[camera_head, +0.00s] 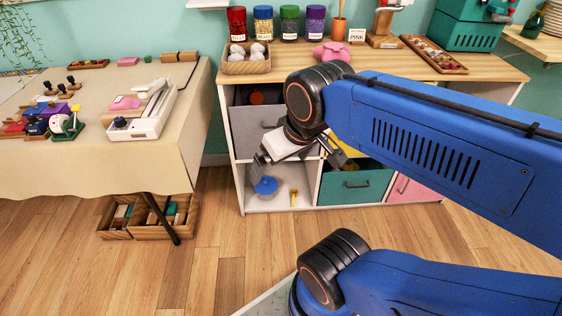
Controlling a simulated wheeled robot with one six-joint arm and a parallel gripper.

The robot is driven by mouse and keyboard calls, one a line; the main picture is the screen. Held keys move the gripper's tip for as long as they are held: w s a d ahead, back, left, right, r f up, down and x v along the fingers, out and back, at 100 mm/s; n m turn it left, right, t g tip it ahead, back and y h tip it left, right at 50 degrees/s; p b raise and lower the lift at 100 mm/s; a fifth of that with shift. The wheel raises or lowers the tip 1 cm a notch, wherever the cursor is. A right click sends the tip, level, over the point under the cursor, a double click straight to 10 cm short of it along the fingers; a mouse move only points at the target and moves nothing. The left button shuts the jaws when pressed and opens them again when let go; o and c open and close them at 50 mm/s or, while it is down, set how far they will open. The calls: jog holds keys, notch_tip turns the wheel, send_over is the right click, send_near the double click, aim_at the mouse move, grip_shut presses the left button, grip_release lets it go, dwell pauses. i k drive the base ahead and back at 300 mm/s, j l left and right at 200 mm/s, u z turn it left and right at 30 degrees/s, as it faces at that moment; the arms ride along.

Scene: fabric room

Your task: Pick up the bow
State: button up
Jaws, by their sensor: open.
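A pink, knotted shape that looks like the bow (333,51) lies on the wooden top of the cabinet, behind my arm's wrist joint. Its lower edge is close to the joint in the picture, and part of it may be hidden. My gripper (290,160) hangs lower, in front of the cabinet's shelves, well below the bow. Its jaws are apart and I see nothing held between them.
Jars (263,22) stand behind the bow, and a tray of white balls (246,58) is left of it. A PINK sign (357,36) and a wooden stand (384,40) are to its right. A cloth-covered table (100,170) stands left. Floor (215,250) is clear in front.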

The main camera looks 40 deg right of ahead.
aim_at(436, 53)
jog(key=z, duration=1.85)
